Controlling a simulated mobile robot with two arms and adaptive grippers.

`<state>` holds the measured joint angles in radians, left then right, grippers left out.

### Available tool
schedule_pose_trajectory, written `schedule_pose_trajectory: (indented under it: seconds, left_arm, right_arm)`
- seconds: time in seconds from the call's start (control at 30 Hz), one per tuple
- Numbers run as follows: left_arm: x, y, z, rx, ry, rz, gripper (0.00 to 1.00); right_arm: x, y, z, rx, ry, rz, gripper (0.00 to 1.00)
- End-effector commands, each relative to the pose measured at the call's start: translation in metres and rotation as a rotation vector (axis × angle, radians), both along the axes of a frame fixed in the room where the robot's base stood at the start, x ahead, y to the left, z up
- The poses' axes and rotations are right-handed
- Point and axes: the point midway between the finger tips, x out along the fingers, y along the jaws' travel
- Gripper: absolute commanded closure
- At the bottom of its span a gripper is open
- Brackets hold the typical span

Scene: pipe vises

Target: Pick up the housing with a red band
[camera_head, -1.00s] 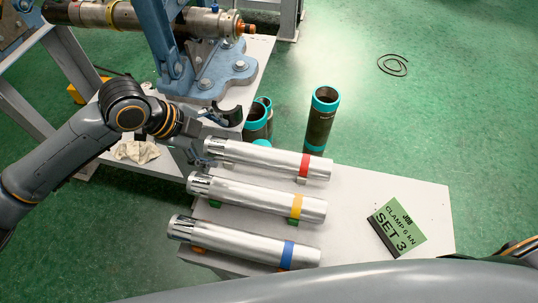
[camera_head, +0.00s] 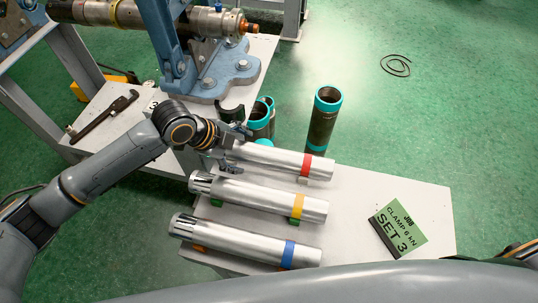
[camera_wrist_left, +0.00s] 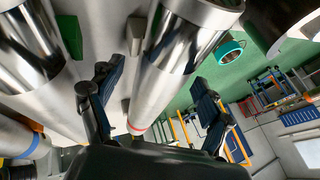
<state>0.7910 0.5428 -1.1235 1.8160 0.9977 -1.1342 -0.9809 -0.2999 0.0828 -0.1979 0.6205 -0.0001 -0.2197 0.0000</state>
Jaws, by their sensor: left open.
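The silver housing with a red band (camera_head: 307,165) lies at the back of a row of three on the white table. My left gripper (camera_head: 236,146) is over its left half, and my arm hides its left end. In the left wrist view, the open fingers (camera_wrist_left: 158,100) stand on either side of this housing (camera_wrist_left: 168,62), apart from it as far as I can tell; its red band (camera_wrist_left: 137,130) shows between them. The yellow-banded housing (camera_head: 262,200) and the blue-banded housing (camera_head: 250,241) lie in front. My right gripper is out of view.
Dark pipes with teal ends stand behind the red-banded housing, one upright pipe (camera_head: 323,120) close to its right half. A blue pipe vise (camera_head: 205,80) stands at the back left. A wrench (camera_head: 105,115) lies at left. A green sign (camera_head: 398,228) is at right.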

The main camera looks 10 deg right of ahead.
Motion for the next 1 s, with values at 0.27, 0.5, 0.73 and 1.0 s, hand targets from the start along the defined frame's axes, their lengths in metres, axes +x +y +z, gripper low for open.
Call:
schedule_pose_trajectory:
  seconds: [0.27,0.5,0.73,1.0]
  left_arm:
    - [0.000,0.000,0.000,0.000,0.000,0.001,0.75]
    - [0.001,-0.001,0.003,-0.006,-0.003,0.000,1.00]
    - [0.001,-0.001,0.004,-0.006,-0.003,0.000,1.00]
    - [0.002,-0.002,0.025,-0.009,-0.007,0.000,1.00]
  right_arm:
    - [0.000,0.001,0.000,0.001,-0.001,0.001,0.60]
    - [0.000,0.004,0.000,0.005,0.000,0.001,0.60]
    - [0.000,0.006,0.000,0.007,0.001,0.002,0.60]
    - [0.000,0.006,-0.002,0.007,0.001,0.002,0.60]
